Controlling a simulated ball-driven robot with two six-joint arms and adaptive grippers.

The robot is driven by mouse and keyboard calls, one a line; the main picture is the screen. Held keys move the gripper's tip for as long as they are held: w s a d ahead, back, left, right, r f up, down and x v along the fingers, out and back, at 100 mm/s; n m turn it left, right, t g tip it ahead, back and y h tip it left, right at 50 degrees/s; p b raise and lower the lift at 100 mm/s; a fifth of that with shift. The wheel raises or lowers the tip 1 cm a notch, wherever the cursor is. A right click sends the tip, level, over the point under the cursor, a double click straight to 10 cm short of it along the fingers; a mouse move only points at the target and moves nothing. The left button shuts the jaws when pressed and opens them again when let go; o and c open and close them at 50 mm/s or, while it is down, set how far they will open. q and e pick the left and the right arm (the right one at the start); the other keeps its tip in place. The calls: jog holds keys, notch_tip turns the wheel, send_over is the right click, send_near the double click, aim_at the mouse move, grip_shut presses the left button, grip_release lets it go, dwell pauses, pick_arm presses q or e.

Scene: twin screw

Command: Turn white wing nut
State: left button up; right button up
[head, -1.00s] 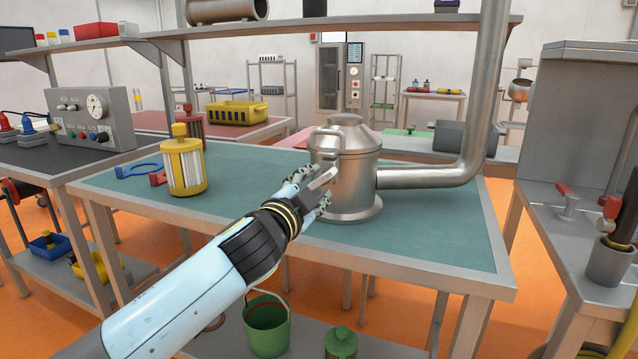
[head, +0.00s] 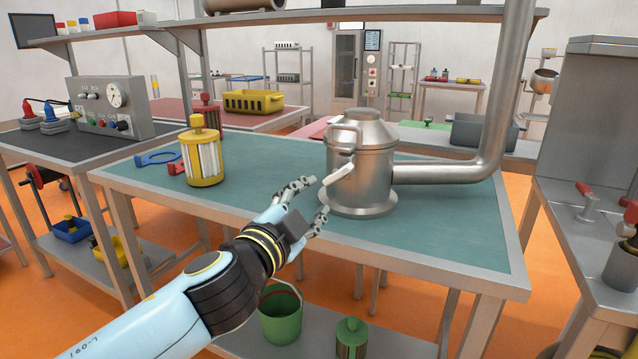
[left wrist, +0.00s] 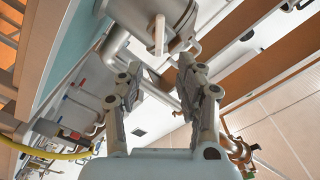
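A metal canister (head: 362,165) with a lid stands on the green bench top and joins a thick pipe. The white wing nut (head: 339,174) juts out from its left side, tilted up to the right. My left gripper (head: 316,200) is open and empty, just left of and below the wing nut, apart from it. In the left wrist view the wing nut (left wrist: 159,34) shows beyond the open fingers (left wrist: 155,85), in front of the metal canister. My right gripper is in neither view.
A metal pipe (head: 440,173) runs right from the canister and bends up. A yellow-framed filter (head: 203,158) and a blue wrench-like tool (head: 158,159) are on the bench's left. The bench top (head: 270,180) is clear between filter and canister. A green bucket (head: 280,315) is below.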

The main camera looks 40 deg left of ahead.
aim_at(336, 177)
pick_arm(q)
jog(key=p+x, duration=0.1)
jog(key=x, duration=0.9)
jog(key=shift+d+p, duration=0.1)
jog(key=shift+p, duration=0.25)
jog(key=shift+w, duration=0.7)
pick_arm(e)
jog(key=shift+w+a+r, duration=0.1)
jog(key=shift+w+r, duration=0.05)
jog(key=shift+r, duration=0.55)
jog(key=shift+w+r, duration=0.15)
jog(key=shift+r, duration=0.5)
pick_arm(q)
grip_shut()
